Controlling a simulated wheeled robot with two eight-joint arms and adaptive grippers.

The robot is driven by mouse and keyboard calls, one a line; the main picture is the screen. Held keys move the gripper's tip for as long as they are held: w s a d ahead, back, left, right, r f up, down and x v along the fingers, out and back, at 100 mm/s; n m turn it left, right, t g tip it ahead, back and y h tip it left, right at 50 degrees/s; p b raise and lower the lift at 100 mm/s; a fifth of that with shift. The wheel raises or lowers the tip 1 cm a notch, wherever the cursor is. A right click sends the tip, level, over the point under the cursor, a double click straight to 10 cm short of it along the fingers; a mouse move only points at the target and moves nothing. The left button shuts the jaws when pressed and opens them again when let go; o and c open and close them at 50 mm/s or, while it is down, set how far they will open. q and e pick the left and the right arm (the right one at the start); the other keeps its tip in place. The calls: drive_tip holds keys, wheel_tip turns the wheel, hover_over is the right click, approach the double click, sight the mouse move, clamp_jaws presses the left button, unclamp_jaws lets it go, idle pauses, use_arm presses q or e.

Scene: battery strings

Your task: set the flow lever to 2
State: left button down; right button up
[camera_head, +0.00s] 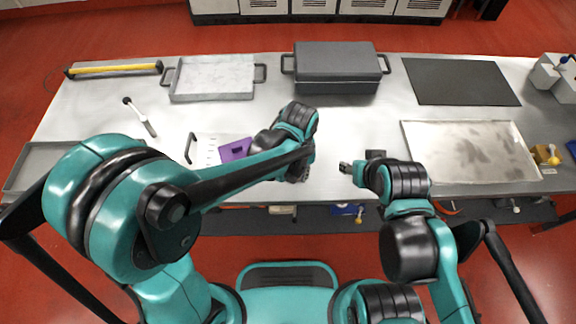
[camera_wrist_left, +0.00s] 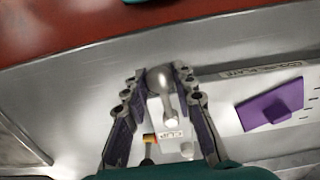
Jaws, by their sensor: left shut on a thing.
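In the left wrist view, a lever with a round silver knob (camera_wrist_left: 159,78) rises from a small pale block (camera_wrist_left: 176,140) with a label that I cannot read for sure. My left gripper (camera_wrist_left: 158,85) has one finger on each side of the knob and is shut on it. In the head view my left gripper (camera_head: 298,176) is at the table's front edge; its arm hides the lever. A number scale is not readable, so I cannot tell the lever's setting. My right gripper (camera_head: 350,168) is over the front of the table, apart from the lever; its jaws are too small to judge.
A purple plate (camera_head: 236,149) lies on a white board left of my left gripper. A marble-topped tray (camera_head: 213,77), a grey lidded box (camera_head: 337,67), a dark mat (camera_head: 460,81) and a large metal tray (camera_head: 470,150) stand on the table. The table's middle is clear.

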use_arm(q)
drive_tip(key=shift+d+n, duration=0.2)
drive_tip(key=shift+n, duration=0.1)
drive_tip(key=shift+w+d+n, duration=0.1)
drive_tip(key=shift+d+n, duration=0.65)
drive_tip(key=shift+n, duration=0.35)
drive_tip(key=c, duration=1.3)
unclamp_jaws()
wheel_tip(320, 180, up, 7)
drive_tip(key=p, duration=0.5)
